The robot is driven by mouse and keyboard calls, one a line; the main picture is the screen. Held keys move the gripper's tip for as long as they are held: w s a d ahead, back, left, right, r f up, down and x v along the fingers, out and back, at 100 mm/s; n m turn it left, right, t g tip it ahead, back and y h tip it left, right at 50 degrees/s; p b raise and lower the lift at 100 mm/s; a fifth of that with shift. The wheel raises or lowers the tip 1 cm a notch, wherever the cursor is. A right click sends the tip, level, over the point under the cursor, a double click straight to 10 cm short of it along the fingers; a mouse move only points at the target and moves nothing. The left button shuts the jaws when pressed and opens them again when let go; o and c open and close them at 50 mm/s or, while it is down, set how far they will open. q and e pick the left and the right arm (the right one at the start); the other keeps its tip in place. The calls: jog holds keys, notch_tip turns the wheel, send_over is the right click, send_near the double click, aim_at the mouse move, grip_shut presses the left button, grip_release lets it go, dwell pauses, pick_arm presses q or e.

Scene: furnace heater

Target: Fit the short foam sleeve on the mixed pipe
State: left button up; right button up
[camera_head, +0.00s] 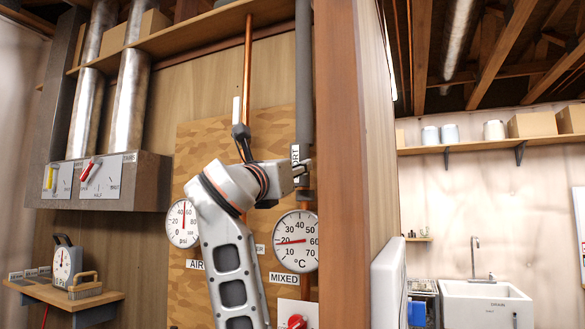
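A dark grey foam covering (304,75) stands upright around the pipe above the gauge marked MIXED. A white label reading SHORT (295,154) shows low on the grey foam; I cannot tell where one sleeve ends and another begins. My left gripper (302,169) points right and overlaps the foam's lower end beside the label. Its finger gap is hidden, so I cannot tell whether it grips the foam. My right gripper is not in view.
The MIXED gauge (296,241) sits just below the gripper, and another dial (183,224) is left of my arm. A thick wooden post (344,150) stands close on the right. Another copper pipe (247,70) runs upright to the left. A shelf (180,38) crosses above.

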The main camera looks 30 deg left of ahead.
pick_arm(q)
jog(key=shift+w+a, duration=0.1)
jog(key=shift+w, duration=1.5)
jog(key=shift+s+b, duration=0.25)
jog(key=shift+b, duration=0.2)
dwell(1.5)
jog(key=shift+w, duration=0.3)
dwell(0.4)
jog(key=o, duration=1.3)
jog(key=v, duration=1.2)
